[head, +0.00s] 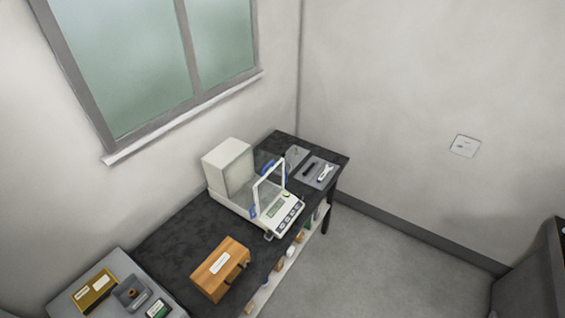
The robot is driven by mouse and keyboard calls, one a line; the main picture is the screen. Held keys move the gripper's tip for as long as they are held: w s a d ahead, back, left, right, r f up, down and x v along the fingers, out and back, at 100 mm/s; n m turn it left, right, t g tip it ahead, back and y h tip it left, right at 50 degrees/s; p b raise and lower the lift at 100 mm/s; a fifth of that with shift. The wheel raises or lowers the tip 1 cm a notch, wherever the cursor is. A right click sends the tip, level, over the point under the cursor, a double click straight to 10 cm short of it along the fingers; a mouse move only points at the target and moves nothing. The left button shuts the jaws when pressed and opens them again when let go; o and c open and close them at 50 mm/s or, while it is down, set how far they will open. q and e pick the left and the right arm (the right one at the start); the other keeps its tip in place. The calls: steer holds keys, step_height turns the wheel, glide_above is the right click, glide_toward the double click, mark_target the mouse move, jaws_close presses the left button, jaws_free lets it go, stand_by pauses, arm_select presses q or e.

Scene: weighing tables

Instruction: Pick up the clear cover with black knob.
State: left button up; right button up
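I cannot clearly make out a clear cover with a black knob in the head view. A white analytical balance (284,214) stands on the black table, with clear panels in a white frame (269,172) and blue parts at its sides. A small grey, partly see-through item (296,155) with a dark spot on it sits behind the balance; it is too small to identify. Neither of my grippers is in view.
The black table (180,235) runs along the wall under a window. A grey tray (317,172) with small tools lies at its far end. A wooden box (220,269) is at the near end. A grey surface (118,262) with small boxes is at lower left.

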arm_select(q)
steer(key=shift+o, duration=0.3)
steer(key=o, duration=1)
